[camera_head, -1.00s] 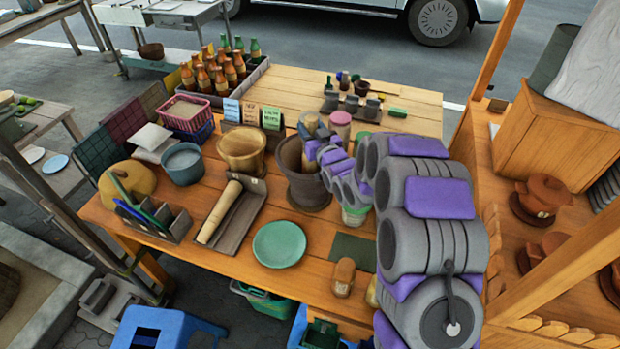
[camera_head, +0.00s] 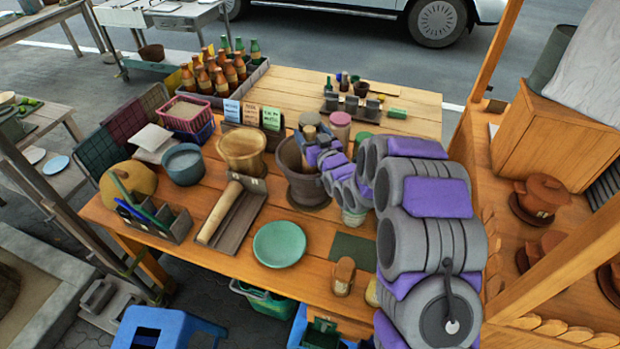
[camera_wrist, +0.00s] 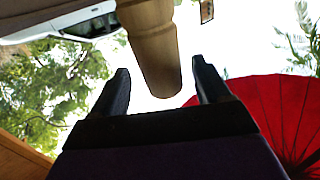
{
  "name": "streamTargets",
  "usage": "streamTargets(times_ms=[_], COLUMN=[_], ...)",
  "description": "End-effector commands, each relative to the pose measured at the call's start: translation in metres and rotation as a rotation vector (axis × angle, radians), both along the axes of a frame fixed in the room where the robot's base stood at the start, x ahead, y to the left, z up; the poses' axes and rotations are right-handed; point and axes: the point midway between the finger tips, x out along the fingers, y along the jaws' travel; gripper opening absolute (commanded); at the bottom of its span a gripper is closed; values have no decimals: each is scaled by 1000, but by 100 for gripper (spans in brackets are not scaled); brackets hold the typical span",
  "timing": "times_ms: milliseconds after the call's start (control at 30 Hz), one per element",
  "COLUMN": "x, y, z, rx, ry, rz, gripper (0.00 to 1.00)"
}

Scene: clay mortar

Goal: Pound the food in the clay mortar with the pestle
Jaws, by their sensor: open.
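The dark brown clay mortar (camera_head: 298,182) stands upright on the table, right of a lighter tan mortar (camera_head: 242,152). A pale wooden pestle (camera_head: 310,119) stands in the dark mortar, its top above the rim. In the wrist view the pestle (camera_wrist: 150,40) reaches down from the top edge, its rounded end between the two dark fingers. My gripper (camera_wrist: 160,72) is open, with gaps on both sides of the pestle. In the head view my gripper (camera_head: 321,142) is at the mortar's upper right. Food inside the mortar cannot be seen.
Another wooden pestle (camera_head: 219,211) lies in a grey tray (camera_head: 243,216). A green plate (camera_head: 279,244), a blue-grey pot (camera_head: 184,163) and a wooden brush-like object (camera_head: 344,276) sit nearby. Small signs (camera_head: 251,113) and bottles (camera_head: 215,75) stand behind. My arm covers the table's right side.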

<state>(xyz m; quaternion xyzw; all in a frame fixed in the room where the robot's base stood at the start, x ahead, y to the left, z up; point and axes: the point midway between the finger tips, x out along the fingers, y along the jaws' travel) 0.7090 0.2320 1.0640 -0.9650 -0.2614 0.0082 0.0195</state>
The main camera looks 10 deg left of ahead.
Motion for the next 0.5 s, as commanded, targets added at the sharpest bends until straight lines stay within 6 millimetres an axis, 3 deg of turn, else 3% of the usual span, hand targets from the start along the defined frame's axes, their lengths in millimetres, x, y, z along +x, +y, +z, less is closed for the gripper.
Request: streamTargets(times_ms=[33, 500], x=[-5, -73], y=[-4, -42], z=[-6, 7], rx=[-4, 6], ry=[12, -8], rz=[-2, -2], gripper=[76, 76])
